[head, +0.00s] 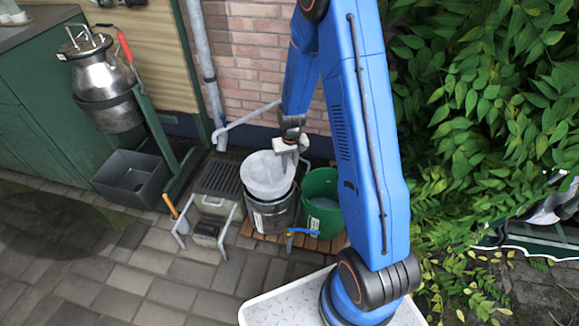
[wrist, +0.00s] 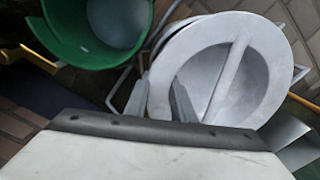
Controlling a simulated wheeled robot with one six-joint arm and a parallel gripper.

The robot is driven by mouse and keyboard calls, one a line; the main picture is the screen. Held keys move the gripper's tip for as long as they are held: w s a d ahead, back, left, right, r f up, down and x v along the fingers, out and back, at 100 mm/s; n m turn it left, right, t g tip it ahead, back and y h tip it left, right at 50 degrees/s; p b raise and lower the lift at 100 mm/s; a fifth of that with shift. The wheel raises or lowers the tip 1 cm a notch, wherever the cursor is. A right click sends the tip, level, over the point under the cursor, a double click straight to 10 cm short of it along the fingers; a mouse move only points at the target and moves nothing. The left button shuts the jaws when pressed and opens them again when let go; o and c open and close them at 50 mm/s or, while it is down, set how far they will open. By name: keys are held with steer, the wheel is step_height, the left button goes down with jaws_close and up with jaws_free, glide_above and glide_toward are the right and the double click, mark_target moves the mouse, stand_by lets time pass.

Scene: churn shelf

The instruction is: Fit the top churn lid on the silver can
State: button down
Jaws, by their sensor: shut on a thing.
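A pale grey round lid (head: 266,174) with a bar across its dished top is at my gripper (head: 291,158). In the wrist view the lid (wrist: 262,80) fills the upper right, and the fingers (wrist: 163,97) are shut on its edge at the near left side. A silver can (head: 270,217) stands upright below the lid, which covers its mouth in the head view. The lid looks slightly tilted; I cannot tell whether it touches the rim. The can is mostly hidden behind the lid in the wrist view.
A green bucket (head: 322,200) stands close to the right of the can. A grated stand (head: 218,180) is at its left. A metal churn (head: 103,80) hangs on a green frame above a grey tub (head: 135,178).

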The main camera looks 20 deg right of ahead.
steer(key=shift+f, duration=3.4)
stand_by(1.4)
steer(key=c, duration=1.4)
jaws_free()
steer(key=shift+c, duration=0.2)
steer(key=r, duration=1.7)
steer(key=shift+d+r, duration=0.25)
steer(key=shift+d, duration=0.05)
